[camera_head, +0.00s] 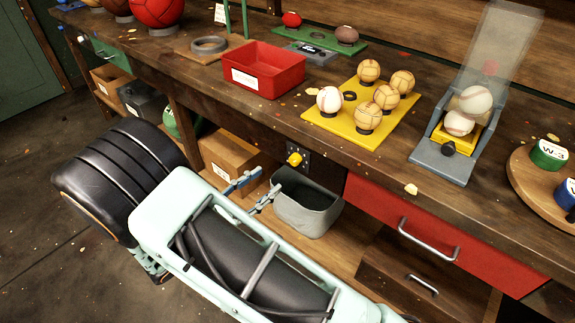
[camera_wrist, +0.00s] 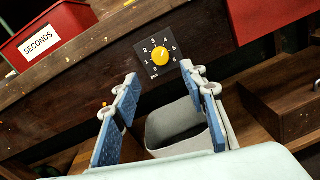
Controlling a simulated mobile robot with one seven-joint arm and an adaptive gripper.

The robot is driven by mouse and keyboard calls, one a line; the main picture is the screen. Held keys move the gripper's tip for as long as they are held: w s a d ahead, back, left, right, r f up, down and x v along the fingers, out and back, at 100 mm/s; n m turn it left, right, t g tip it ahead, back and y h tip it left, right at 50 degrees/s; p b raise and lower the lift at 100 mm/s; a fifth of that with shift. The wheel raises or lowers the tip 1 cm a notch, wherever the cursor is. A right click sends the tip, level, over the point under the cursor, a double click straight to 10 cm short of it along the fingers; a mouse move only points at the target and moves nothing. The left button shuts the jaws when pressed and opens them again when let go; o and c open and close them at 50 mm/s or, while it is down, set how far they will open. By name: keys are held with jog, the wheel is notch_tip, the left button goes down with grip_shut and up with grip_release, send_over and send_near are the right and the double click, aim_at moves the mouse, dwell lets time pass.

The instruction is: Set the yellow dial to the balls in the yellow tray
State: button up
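The yellow dial (camera_head: 295,159) is a round knob on a dark square plate on the bench's front. In the wrist view the dial (camera_wrist: 160,57) has white numbers around it; I cannot tell its setting for sure. The yellow tray (camera_head: 337,127) on the bench holds several balls on black rings, mostly tan, with one whiter ball (camera_head: 330,99) at its left. One ring (camera_head: 350,96) in it is empty. My gripper (camera_head: 268,178) is open and empty, below and in front of the dial. In the wrist view its blue fingers (camera_wrist: 160,70) spread either side below the dial, apart from it.
A grey bin (camera_head: 310,207) stands under the dial, close to my fingers. A red drawer (camera_head: 400,215) with a metal handle is to the right. On the bench are a red bin (camera_head: 265,73) and a grey stand (camera_head: 440,165) with two balls. A cardboard box (camera_head: 225,165) sits below.

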aim_at(292, 162)
jog(key=b+x, duration=0.1)
jog(key=x, duration=0.8)
jog(key=shift+w+d, duration=0.15)
jog(key=shift+c, duration=0.3)
grip_shut()
